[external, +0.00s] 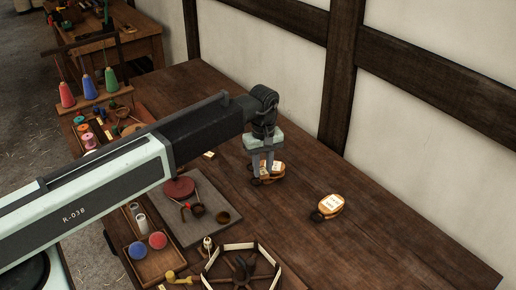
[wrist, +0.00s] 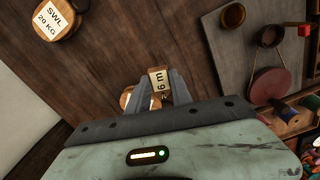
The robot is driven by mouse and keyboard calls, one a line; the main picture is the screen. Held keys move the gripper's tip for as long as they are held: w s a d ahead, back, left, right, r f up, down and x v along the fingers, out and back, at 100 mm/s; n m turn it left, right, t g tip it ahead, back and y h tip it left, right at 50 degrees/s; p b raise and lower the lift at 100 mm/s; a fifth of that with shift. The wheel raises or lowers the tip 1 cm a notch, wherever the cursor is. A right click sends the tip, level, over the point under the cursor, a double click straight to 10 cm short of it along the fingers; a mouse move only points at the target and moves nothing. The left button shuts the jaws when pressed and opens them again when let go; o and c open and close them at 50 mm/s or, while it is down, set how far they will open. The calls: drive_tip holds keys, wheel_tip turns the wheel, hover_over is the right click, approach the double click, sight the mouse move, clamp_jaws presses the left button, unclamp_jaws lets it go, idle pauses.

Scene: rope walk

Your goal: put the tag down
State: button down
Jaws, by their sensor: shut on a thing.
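My gripper (wrist: 162,84) is shut on a small cream tag (wrist: 158,80) marked "6 m", which shows between the two fingers in the wrist view. In the external view my gripper (external: 262,174) points down, low over the wooden table. A round wooden labelled block (wrist: 126,98) is partly hidden behind the left finger in the wrist view; it also shows beside the fingertips in the external view (external: 277,171). I cannot tell whether the tag touches this block or the table.
Another wooden block (wrist: 58,20) labelled "SWL 20 KG" stands apart at right in the external view (external: 330,204). A grey board (external: 205,235) with a red disc (external: 179,188) lies left of my gripper. A spoked wooden frame (external: 242,268) is at the front.

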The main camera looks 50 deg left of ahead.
sight(223, 172)
drive_tip(key=s+a+n, duration=0.1)
drive_tip(key=s+a, duration=0.1)
drive_tip(key=a, duration=0.7)
drive_tip(key=s+a+n, duration=0.2)
drive_tip(key=a, duration=0.7)
wheel_tip(223, 172, down, 10)
drive_tip(key=b, duration=1)
drive_tip(key=shift+w+f, duration=0.1)
drive_tip(key=shift+f, duration=0.05)
drive_tip(key=shift+r, duration=0.25)
drive_tip(key=shift+f, duration=0.2)
drive_tip(key=c, duration=1.1)
unclamp_jaws()
drive_tip(key=shift+c, duration=0.2)
drive_tip(key=shift+r, duration=0.15)
wheel_tip(223, 172, up, 12)
drive_tip(key=p, duration=1.2)
